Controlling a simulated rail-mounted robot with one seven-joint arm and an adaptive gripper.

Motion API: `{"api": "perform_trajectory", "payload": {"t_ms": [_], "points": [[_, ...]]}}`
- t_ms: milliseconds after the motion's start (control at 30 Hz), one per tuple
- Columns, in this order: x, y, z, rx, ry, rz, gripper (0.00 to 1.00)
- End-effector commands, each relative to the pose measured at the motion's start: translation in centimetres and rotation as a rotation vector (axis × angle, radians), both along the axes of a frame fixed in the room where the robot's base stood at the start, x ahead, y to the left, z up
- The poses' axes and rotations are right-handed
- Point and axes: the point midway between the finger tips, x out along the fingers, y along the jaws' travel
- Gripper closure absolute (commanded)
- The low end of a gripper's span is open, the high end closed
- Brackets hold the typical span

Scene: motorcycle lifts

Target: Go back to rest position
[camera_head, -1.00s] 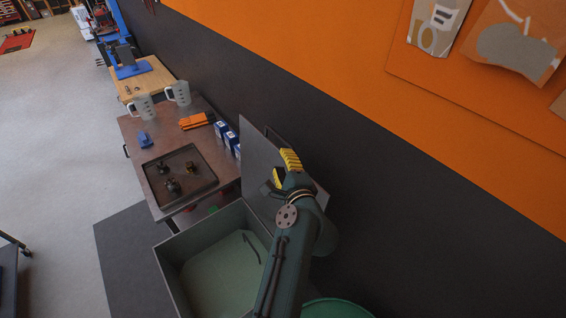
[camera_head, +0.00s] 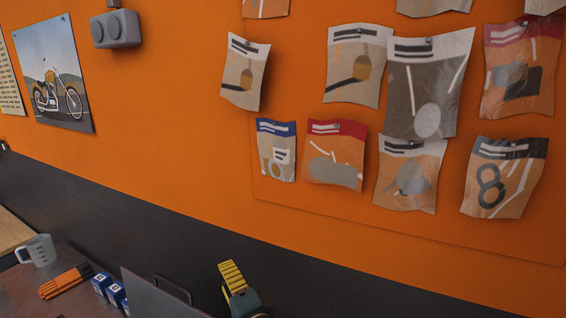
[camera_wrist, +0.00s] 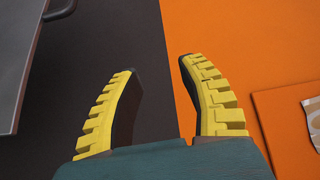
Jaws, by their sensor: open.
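My gripper (camera_wrist: 160,108) shows in the wrist view with its two yellow, ridged fingers spread apart. Nothing is between them. It faces the wall, which is dark grey below and orange above. In the head view only a small part of my gripper (camera_head: 232,278) shows at the bottom, just right of a grey upright panel (camera_head: 158,297). The rest of my arm is below the frame.
A measuring cup (camera_head: 38,250), orange sticks (camera_head: 64,282) and blue boxes (camera_head: 110,290) stand on the workbench at lower left. The grey panel is close to my gripper, also in the wrist view (camera_wrist: 18,60). Posters (camera_head: 335,155) hang on the wall.

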Motion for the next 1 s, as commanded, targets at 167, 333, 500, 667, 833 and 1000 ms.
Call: {"api": "perform_trajectory", "payload": {"t_ms": [167, 333, 500, 667, 833, 1000], "points": [[-2.5, -5.7, 8.0, -0.28, -0.258, -0.129, 0.59], [-7.8, -10.9, 15.0, -0.6, -0.483, -0.301, 0.59], [-15.4, -15.2, 21.0, -0.934, -0.655, -0.509, 0.59], [-22.2, -18.1, 24.5, -1.223, -0.738, -0.689, 0.59], [-23.1, -19.1, 24.5, -1.426, -0.727, -0.719, 0.59], [-23.1, -19.0, 24.6, -1.438, -0.732, -0.719, 0.59]]}}
